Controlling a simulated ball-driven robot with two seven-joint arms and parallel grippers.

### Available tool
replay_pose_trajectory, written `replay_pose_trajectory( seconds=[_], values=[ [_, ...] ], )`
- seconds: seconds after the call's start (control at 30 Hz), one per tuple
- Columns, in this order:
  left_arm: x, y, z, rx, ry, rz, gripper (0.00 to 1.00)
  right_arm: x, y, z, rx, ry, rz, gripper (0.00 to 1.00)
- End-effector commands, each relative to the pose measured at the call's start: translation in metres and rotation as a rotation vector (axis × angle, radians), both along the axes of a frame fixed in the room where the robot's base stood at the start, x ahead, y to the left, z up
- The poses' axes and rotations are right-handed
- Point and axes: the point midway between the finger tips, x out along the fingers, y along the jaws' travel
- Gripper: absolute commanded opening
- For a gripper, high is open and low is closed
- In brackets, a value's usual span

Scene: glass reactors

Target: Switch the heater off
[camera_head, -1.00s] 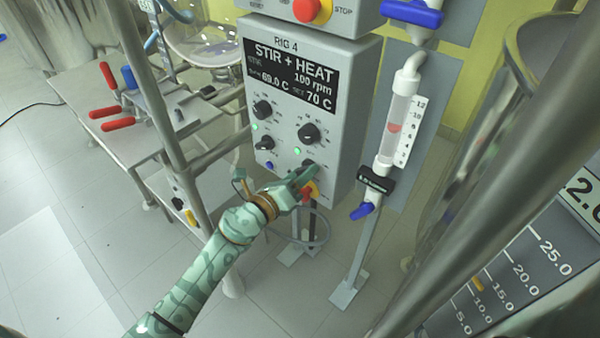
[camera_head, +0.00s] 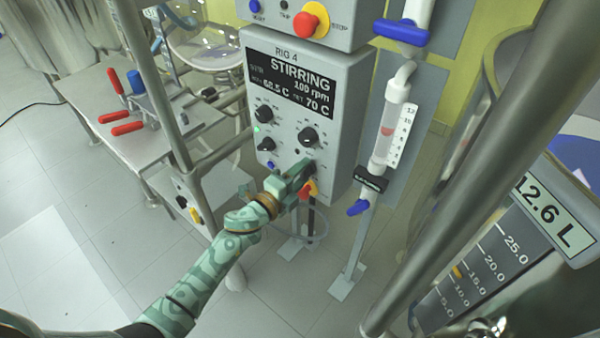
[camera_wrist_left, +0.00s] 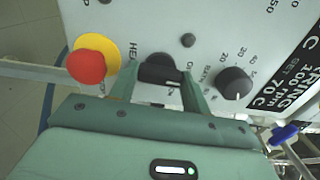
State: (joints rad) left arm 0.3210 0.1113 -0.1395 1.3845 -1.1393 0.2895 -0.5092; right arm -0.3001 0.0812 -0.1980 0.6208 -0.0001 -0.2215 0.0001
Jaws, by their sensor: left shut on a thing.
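The grey RIG 4 control box (camera_head: 303,110) has a dark display (camera_head: 290,83) reading STIRRING, 100 rpm, with a set value of 70 C. My left gripper (camera_head: 305,172) is at the box's lower right and hides most of the heater switch there. In the left wrist view, my left gripper (camera_wrist_left: 161,80) has its two fingers on either side of the black heater switch knob (camera_wrist_left: 160,69) and is shut on it. The lamp (camera_head: 297,152) above this switch is dark. My right gripper is not in view.
A red button on a yellow base (camera_wrist_left: 88,66) sits close beside the left gripper. Other black knobs (camera_head: 308,136) are above it. A glass column with blue valves (camera_head: 388,132) stands right of the box. A metal post (camera_head: 160,95) rises left of it.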

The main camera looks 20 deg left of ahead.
Motion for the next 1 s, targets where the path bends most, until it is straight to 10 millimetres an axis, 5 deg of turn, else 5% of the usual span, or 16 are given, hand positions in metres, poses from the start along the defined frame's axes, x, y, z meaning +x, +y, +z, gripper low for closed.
replay_pose_trajectory(
  seconds=[0.67, 0.7, 0.77, 1.0],
  values=[
    [-0.0004, 0.001, -0.0016, -0.059, 0.025, 0.002, 0.24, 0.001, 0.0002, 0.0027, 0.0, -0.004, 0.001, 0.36],
    [-0.0004, 0.001, -0.0016, -0.059, 0.025, 0.002, 0.56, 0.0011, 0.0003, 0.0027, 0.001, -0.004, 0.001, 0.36],
    [-0.0003, 0.0009, -0.0015, -0.059, 0.025, 0.001, 0.69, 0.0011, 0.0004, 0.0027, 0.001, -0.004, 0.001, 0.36],
    [-0.0003, 0.0004, -0.0007, -0.058, 0.022, 0.001, 0.69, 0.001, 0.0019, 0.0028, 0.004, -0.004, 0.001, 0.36]
  ],
)
